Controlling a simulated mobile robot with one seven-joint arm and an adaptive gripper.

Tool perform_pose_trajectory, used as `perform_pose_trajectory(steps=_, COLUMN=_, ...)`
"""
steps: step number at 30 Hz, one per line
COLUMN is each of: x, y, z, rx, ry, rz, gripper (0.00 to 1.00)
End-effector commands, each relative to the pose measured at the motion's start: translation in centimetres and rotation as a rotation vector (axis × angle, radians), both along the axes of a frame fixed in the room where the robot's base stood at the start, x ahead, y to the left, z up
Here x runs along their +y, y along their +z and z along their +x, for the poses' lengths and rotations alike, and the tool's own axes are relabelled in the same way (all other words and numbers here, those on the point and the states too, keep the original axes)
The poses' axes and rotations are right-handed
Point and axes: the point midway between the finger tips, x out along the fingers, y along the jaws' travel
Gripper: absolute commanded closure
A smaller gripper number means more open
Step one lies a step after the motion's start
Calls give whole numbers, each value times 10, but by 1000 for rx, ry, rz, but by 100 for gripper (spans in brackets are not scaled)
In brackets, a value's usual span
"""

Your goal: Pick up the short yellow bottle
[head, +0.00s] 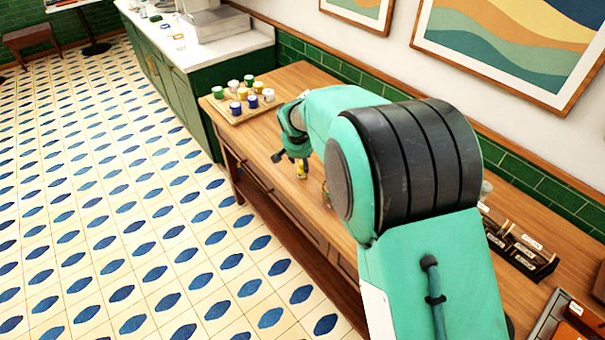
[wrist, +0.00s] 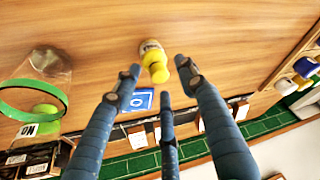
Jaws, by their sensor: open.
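The short yellow bottle (wrist: 155,66) stands out in the wrist view, with a yellow top and a pale label. It lies between and beyond the fingertips of my gripper (wrist: 158,75), which is open and spread, with nothing held. In the head view the bottle (head: 302,171) is a small yellow shape on the wooden counter, close to my gripper (head: 290,158) and partly hidden by it. I cannot tell whether any finger touches the bottle.
A tray (head: 232,118) of several capped jars sits at the counter's far end. A glass vessel with a green rim (wrist: 30,112) and a blue card (wrist: 139,101) are near my fingers. A dark card rack (head: 515,248) stands at right. My arm hides part of the counter.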

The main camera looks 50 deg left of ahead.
Motion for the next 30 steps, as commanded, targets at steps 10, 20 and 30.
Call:
perform_pose_trajectory(steps=10, x=3, y=-8, z=3, rx=-1, ry=0, rz=1, gripper=58)
perform_pose_trajectory(steps=20, x=3, y=-8, z=3, rx=-1, ry=0, rz=1, gripper=58)
perform_pose_trajectory(steps=30, x=3, y=-8, z=3, rx=-1, ry=0, rz=1, gripper=100)
